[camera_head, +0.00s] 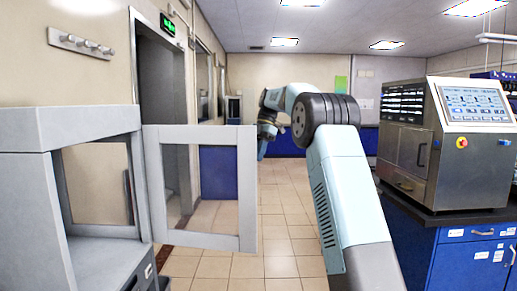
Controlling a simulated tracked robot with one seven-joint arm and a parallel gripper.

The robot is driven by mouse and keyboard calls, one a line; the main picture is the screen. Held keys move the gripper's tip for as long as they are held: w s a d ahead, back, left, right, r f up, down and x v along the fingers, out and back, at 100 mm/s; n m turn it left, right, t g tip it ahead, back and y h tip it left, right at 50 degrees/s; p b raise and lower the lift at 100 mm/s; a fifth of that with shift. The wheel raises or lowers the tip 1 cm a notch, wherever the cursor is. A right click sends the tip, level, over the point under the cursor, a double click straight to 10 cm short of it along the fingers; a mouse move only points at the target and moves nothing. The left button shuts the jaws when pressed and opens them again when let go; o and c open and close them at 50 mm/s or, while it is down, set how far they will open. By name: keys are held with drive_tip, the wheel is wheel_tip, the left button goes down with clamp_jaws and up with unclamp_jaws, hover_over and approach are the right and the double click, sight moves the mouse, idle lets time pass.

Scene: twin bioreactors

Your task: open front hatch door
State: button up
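The front hatch door (248,190) is a grey frame with a clear pane, left of centre in the head view. It stands swung out from the right side of the grey hatch box (85,120), and the box's front opening is uncovered. The fingers are too small and hidden to tell open from shut.
A blue cabinet (450,260) carrying a steel bioreactor unit (470,165) with screens stands at the right. A doorway with a green exit sign (167,26) is behind the hatch door. Tiled floor (280,215) is clear in the middle.

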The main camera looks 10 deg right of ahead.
drive_tip(key=shift+v, duration=1.2)
drive_tip(key=s+a+r+m+t+h, duration=0.1)
drive_tip(key=s+r+m+t, duration=0.1)
drive_tip(key=s+m, duration=0.75)
drive_tip(key=s+r+m+t+h, duration=0.2)
drive_tip(key=s+m, duration=0.2)
drive_tip(key=s, duration=1.1)
drive_tip(key=s+f+m+t, duration=0.1)
drive_tip(key=s+f+m, duration=0.2)
drive_tip(key=s, duration=0.4)
drive_tip(key=s+f+m+t, duration=0.1)
drive_tip(key=s+f+m, duration=0.3)
drive_tip(key=s+f, duration=0.2)
drive_tip(key=s+f+m+t+h, duration=0.1)
drive_tip(key=s+f+m, duration=0.3)
drive_tip(key=s, duration=0.6)
drive_tip(key=shift+d+f+t, duration=0.3)
drive_tip(key=shift+f+t, duration=0.05)
drive_tip(key=shift+t, duration=0.15)
